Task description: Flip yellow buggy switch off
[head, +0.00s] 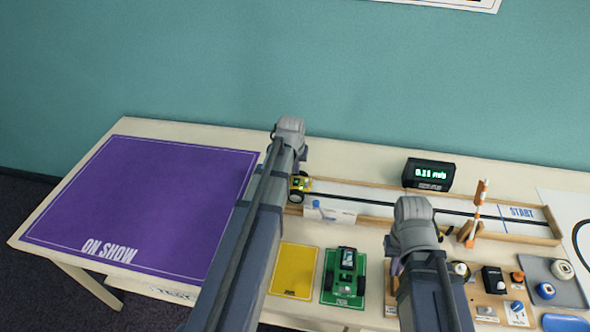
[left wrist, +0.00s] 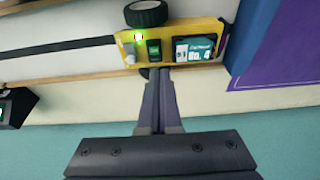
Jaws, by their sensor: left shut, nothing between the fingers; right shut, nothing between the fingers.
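The yellow buggy (head: 300,187) stands at the left end of the wooden track, partly behind my left arm. My right gripper (head: 395,268) is shut and empty over the table's front part.
A purple "ON SHOW" mat (head: 150,195) covers the left of the table. A green buggy (head: 346,272) stands on a green mat beside a yellow mat (head: 294,270). A speed display (head: 428,174) stands behind the track, an orange-white gate (head: 477,215) over it. Small parts crowd the right front.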

